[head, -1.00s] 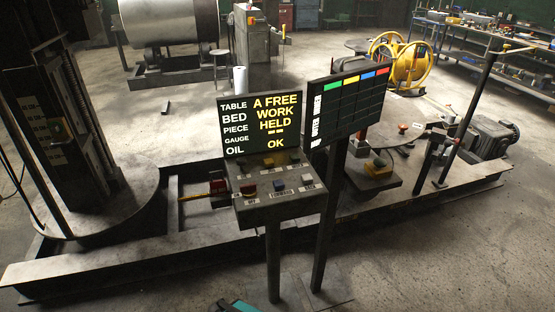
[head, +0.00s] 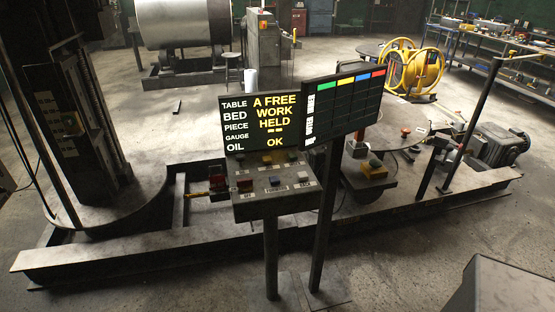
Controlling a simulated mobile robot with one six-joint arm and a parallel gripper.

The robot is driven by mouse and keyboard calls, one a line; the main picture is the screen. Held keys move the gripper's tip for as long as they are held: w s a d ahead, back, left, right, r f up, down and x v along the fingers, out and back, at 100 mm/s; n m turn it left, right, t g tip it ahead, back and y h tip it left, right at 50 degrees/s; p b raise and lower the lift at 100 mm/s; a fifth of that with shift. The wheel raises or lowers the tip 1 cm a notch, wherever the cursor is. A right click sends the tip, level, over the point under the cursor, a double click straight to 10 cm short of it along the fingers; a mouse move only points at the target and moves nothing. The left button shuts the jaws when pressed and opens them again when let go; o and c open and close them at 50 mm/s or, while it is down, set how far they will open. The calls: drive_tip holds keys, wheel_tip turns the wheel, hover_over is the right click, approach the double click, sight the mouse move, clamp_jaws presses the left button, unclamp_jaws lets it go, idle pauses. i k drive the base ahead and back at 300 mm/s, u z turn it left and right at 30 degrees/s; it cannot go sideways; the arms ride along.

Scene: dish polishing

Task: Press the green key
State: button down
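A small yellow box with a green button (head: 375,163) on top sits on a dark pedestal right of the two screens. The control console (head: 272,205) in front has a red key (head: 245,185), a blue key (head: 275,180) and a white key (head: 303,176) in its front row. Its back row includes an orange key (head: 267,159); I make out no green key there. The right screen (head: 343,103) has green, yellow, blue and red header blocks. The left screen (head: 267,124) reads "A FREE, WORK, HELD, --, OK". My gripper is not in view.
Two posts hold the console and right screen above the floor. A long machine bed (head: 140,247) runs behind them. A yellow reel (head: 412,66) and a tool bench (head: 495,50) stand at the back right. A dark block cuts into the lower right corner; I cannot tell what it is.

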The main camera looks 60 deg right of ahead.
sight(291, 156)
drive_tip(key=z, duration=0.05)
drive_tip(key=i, duration=1.05)
drive_tip(key=z, duration=0.4)
